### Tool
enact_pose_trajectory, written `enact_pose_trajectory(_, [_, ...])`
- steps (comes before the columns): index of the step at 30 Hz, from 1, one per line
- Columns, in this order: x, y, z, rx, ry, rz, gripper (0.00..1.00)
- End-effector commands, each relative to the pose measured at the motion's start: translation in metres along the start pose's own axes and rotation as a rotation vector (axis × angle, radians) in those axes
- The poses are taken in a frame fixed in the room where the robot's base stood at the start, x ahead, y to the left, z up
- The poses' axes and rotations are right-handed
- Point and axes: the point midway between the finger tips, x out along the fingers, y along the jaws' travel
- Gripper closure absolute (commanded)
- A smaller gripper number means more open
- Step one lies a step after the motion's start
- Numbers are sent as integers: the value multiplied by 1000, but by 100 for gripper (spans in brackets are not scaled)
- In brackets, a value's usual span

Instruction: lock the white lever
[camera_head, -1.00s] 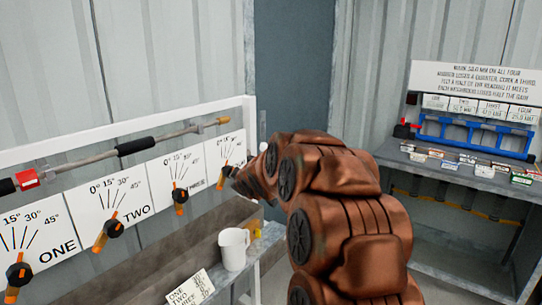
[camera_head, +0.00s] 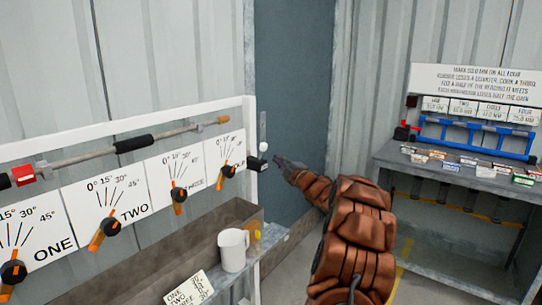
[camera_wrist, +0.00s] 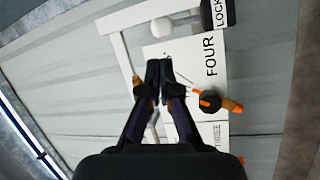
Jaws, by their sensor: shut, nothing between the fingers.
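A small white lever (camera_head: 263,132) stands upright at the right end of the dial rack, and its rounded white end (camera_wrist: 162,27) shows near the top of the wrist view. A black block (camera_head: 257,164) sits just below it, beside the lettering LOCK (camera_wrist: 221,17) in the wrist view. My gripper (camera_head: 279,161) is shut and empty, to the right of the black block in the head view. Its fingertips (camera_wrist: 158,62) point toward the panel edge in the wrist view, apart from the white end. Whether the lever is latched cannot be told.
The FOUR dial (camera_head: 228,170) with its orange pointer is close by on the left. A white jug (camera_head: 233,250) stands on the ledge below. A shelf (camera_head: 455,172) with a blue rack (camera_head: 475,135) is at the right. The blue-grey door area behind my gripper is clear.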

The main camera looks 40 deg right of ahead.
Motion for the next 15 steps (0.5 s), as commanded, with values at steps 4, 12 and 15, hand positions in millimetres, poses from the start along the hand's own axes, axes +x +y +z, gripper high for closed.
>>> enact_pose_trajectory(4, [-19,-8,26,-78,70,46,100])
enact_pose_trajectory(12, [-49,-18,46,-167,165,99,100])
enact_pose_trajectory(15, [-54,-19,48,-182,181,108,100])
